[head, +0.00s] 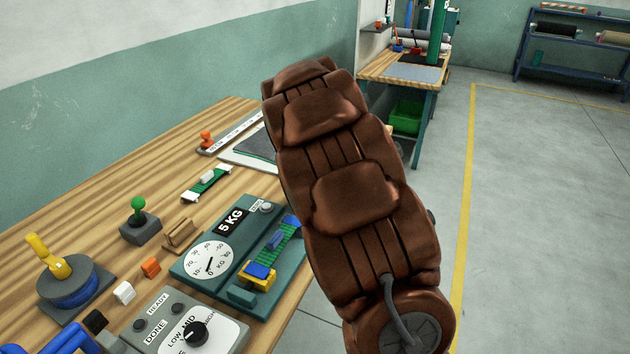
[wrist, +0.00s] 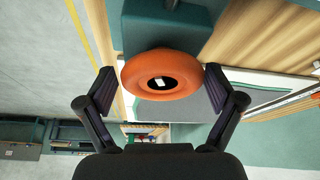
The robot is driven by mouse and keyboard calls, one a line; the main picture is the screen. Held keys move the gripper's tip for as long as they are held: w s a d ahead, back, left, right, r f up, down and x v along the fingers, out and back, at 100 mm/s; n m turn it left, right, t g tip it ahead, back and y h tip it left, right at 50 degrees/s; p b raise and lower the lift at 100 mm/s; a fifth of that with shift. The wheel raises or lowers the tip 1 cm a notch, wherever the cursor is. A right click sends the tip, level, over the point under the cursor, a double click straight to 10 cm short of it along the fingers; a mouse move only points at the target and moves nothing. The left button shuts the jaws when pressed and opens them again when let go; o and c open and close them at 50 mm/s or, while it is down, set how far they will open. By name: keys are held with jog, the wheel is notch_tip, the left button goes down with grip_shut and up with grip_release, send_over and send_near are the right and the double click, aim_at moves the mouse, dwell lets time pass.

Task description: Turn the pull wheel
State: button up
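The orange pull wheel (wrist: 134,76), a thick ring with a dark centre, sits at the end of a teal housing (wrist: 180,32) in the wrist view. My gripper (wrist: 158,90) has its two fingers spread, one on each side of the wheel. Their pads lie very close to its rim; I cannot tell whether they touch. In the head view my brown arm covers the wheel and the gripper. A teal scale unit with a dial (head: 209,264) and a "5 KG" label stands on the wooden bench, left of my arm.
The bench (head: 90,184) also holds a control box with a knob (head: 194,333), a green-knobbed block (head: 140,226), and a grey turntable with a yellow handle (head: 75,284). A second bench (head: 392,68) stands behind. The floor on the right is clear.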

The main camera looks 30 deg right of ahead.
jog(key=shift+o, duration=0.2)
jog(key=shift+a+r, duration=0.1)
jog(key=shift+r, duration=0.1)
jog(key=shift+a+r, duration=0.1)
jog(key=shift+r, duration=0.25)
jog(key=v, duration=1.1)
jog(key=shift+s, duration=0.15)
dwell(0.9)
